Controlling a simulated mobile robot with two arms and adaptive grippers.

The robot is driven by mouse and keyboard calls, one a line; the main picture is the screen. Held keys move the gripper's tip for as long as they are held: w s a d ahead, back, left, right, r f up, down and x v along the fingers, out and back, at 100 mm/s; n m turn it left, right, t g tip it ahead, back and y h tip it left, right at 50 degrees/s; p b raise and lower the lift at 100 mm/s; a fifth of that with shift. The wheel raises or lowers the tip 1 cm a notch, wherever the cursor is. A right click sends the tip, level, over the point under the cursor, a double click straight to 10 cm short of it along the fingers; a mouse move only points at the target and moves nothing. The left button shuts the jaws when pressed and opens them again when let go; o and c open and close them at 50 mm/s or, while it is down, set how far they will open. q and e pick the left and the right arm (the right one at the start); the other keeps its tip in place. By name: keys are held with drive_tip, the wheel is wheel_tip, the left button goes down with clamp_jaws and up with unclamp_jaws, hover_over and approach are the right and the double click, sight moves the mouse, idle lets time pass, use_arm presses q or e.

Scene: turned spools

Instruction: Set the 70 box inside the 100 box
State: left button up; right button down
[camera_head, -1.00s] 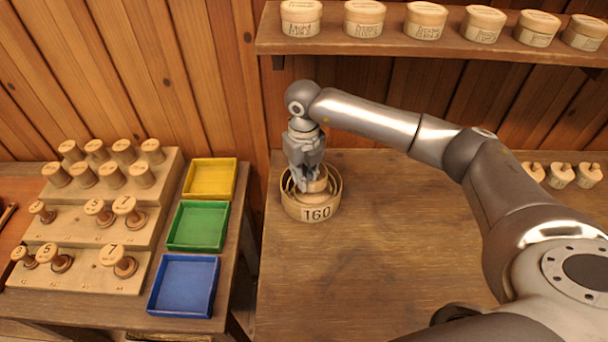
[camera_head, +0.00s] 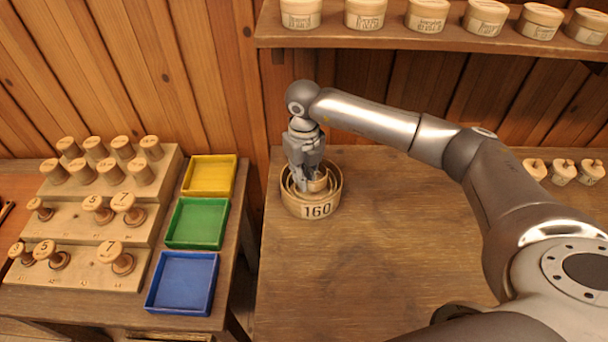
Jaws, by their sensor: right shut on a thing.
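A round wooden box marked 160 (camera_head: 317,211) stands on the right table near its left edge. At least one thinner round wall shows nested inside it; its number cannot be read, so I cannot tell whether it is the 100 box. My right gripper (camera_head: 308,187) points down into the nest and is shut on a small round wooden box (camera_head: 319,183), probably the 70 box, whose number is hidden. The small box sits low within the outer walls; whether it touches the bottom is hidden. My left gripper is not in view.
A stepped rack (camera_head: 100,225) with several spools stands on the left table, beside yellow (camera_head: 209,158), green (camera_head: 172,238) and blue (camera_head: 150,306) trays. A shelf (camera_head: 400,40) with several lidded boxes hangs above. Small lidded pots (camera_head: 562,172) stand at the right. The table's middle is clear.

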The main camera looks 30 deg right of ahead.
drive_tip(key=shift+f+b, duration=0.5)
drive_tip(key=shift+f, duration=0.25)
drive_tip(key=shift+f+b, duration=0.25)
drive_tip(key=shift+b, duration=0.1)
idle(0.4)
drive_tip(key=c, duration=1.4)
unclamp_jaws()
drive_tip(key=shift+o, duration=0.2)
drive_tip(key=o, duration=0.4)
drive_tip(key=shift+c, duration=0.2)
drive_tip(key=shift+r, duration=0.2)
drive_tip(key=shift+r+p, duration=0.45)
drive_tip(key=shift+r, duration=0.15)
